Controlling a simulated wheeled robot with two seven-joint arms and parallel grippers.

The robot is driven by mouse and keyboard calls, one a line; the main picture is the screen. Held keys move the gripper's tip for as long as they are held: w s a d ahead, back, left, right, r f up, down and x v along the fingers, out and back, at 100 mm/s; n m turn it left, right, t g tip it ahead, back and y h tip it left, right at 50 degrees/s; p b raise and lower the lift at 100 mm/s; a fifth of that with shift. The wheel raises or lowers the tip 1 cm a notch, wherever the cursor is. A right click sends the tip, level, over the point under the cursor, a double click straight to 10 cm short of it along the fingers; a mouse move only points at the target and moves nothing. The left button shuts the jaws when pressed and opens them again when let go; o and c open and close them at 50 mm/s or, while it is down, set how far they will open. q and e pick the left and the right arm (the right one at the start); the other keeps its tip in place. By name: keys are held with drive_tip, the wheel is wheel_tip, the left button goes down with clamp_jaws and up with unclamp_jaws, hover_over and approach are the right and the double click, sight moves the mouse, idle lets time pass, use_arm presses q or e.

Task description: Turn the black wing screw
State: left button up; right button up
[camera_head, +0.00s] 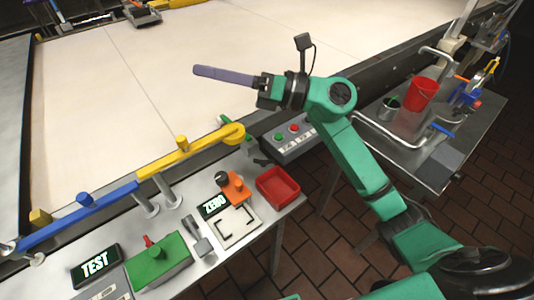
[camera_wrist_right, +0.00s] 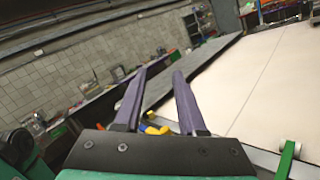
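My right gripper (camera_head: 200,72) reaches left over the cream conveyor surface, its purple fingers overlapping in the head view. In the right wrist view the two fingers (camera_wrist_right: 160,74) stand apart with nothing between them. A small black piece (camera_head: 262,161), perhaps the black wing screw, shows at the belt's near edge, beside a green bar (camera_head: 236,133) and left of the button box. It is too small to be sure. The right gripper is well above and left of it, not touching it. My left gripper is not in view.
Blue (camera_head: 80,213) and yellow (camera_head: 190,151) rails run along the belt edge. The near bench holds a green block (camera_head: 160,262), a red tray (camera_head: 278,187), an orange block (camera_head: 236,188) and a grey button box (camera_head: 296,138). A red bucket (camera_head: 420,94) stands on the right-hand table.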

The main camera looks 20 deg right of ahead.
wheel_tip(320, 180, down, 5)
drive_tip(key=n+g+h, duration=0.3)
drive_tip(key=n+g, duration=0.1)
drive_tip(key=n, duration=0.1)
drive_tip(key=n+g+h, duration=0.2)
drive_tip(key=h, duration=0.9)
approach(263, 162)
drive_tip(key=p+x, duration=0.1)
drive_tip(key=x, duration=0.2)
drive_tip(key=p+x, duration=0.1)
drive_tip(key=x, duration=0.2)
drive_tip(key=shift+w+f, duration=0.1)
drive_tip(key=shift+w, duration=0.15)
drive_tip(key=shift+w+a+f, duration=0.1)
drive_tip(key=shift+a+f, duration=0.1)
drive_tip(key=shift+f, duration=0.35)
clamp_jaws()
